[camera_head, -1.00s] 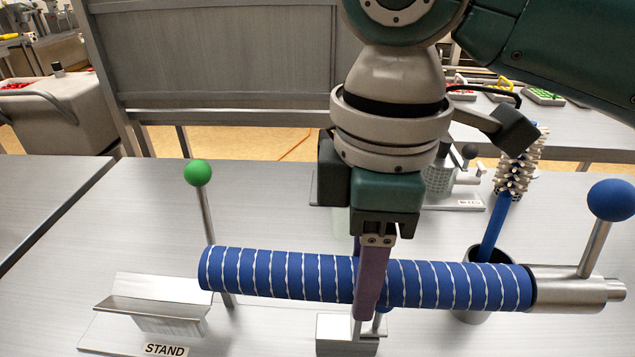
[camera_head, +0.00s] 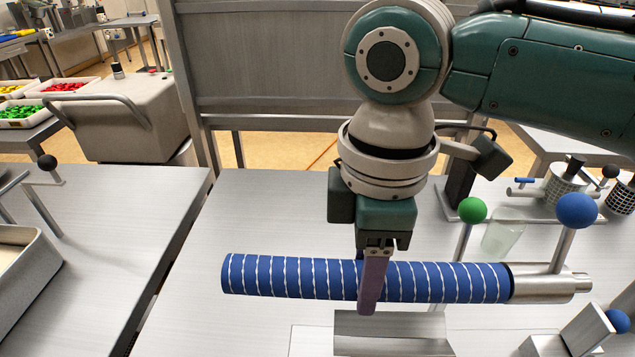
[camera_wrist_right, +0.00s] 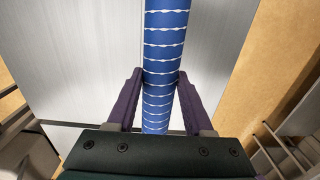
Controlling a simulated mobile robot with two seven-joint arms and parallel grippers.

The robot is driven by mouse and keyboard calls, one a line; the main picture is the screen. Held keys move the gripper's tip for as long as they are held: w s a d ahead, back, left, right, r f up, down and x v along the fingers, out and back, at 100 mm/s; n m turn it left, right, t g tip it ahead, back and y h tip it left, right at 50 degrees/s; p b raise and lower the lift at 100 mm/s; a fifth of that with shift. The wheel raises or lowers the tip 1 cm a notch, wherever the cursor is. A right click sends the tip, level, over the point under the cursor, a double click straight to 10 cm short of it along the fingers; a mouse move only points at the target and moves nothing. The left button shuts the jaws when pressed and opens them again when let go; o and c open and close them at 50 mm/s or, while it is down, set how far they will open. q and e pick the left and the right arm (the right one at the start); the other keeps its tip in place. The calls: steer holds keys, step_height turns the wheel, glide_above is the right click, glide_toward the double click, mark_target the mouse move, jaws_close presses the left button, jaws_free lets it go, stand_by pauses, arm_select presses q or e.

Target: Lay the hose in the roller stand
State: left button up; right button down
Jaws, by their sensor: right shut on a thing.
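The hose (camera_head: 290,277) is blue with white rings and ends at the right in a metal nozzle (camera_head: 540,286) carrying a post with a blue ball (camera_head: 577,210). My right gripper (camera_head: 371,295) is shut around the hose near its middle, one purple finger in front of it. In the right wrist view the hose (camera_wrist_right: 164,60) runs between both fingers (camera_wrist_right: 158,95). The hose is roughly level. The metal stand (camera_head: 395,330) shows just below it in the picture, partly cut by the lower edge. I cannot tell the exact gap. My left gripper is out of view.
A post with a green ball (camera_head: 472,209) rises behind the hose. A clear glass (camera_head: 503,235) and mesh cups (camera_head: 565,182) stand back right. A metal block (camera_head: 560,338) stands lower right. The table (camera_head: 260,220) is bare at the left, up to a gap before another table.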

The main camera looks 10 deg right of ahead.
steer(key=shift+d, duration=0.15)
steer(key=shift+r+p, duration=0.2)
steer(key=shift+p, duration=0.3)
steer(key=b, duration=0.5)
glide_above(357, 336)
step_height(357, 336, down, 8)
steer(key=shift+r, duration=0.25)
steer(key=shift+f+b, duration=0.7)
steer(key=shift+f, duration=0.2)
steer(key=shift+f, duration=0.35)
steer(key=c, duration=0.7)
jaws_free()
steer(key=shift+o, duration=0.2)
steer(key=shift+o, duration=0.6)
